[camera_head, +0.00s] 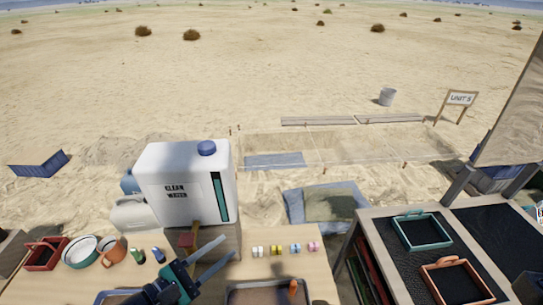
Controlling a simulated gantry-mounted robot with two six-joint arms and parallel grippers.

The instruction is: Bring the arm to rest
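My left gripper (228,246) comes in from the bottom left over the wooden table (270,268). Its two grey fingers point up and right and stand apart, with nothing visible between them. They are in front of the wooden box under the white water tank (170,208). A metal tray (240,290) lies at the table's front edge, right of the gripper, with a small orange item (293,288) at it. My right gripper is not in view.
A row of several small coloured pieces (295,248) sits right of the tank. A red tray (43,254), a bowl (80,251) and an orange mug (113,254) stand at left. Black-topped tables with a teal tray (421,231) and an orange tray (456,279) are at right.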

